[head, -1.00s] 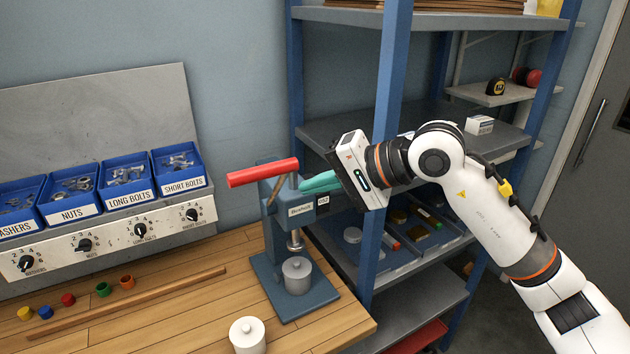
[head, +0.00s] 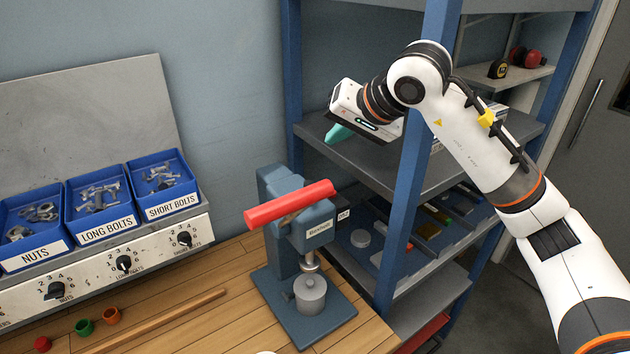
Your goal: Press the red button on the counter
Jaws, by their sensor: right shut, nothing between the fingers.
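A small red round piece (head: 42,344) lies on the wooden counter (head: 222,316) at the bottom left. It looks like one of a row of coloured pieces, and I cannot tell whether it is a button. The blue press (head: 291,240) on the counter has a long red handle (head: 290,204) across its front. My right gripper (head: 336,134) has teal fingers, is shut and empty, and is above and behind the press, near the shelf. It is apart from the handle and far from the red piece. My left gripper is not in view.
A green piece (head: 84,327) and an orange piece (head: 111,316) lie by a wooden strip (head: 170,318). Blue bolt bins (head: 105,232) stand above a knob panel (head: 90,272). A grey cylinder (head: 310,292) stands on the press base. A blue shelf post (head: 407,180) is close to my right arm.

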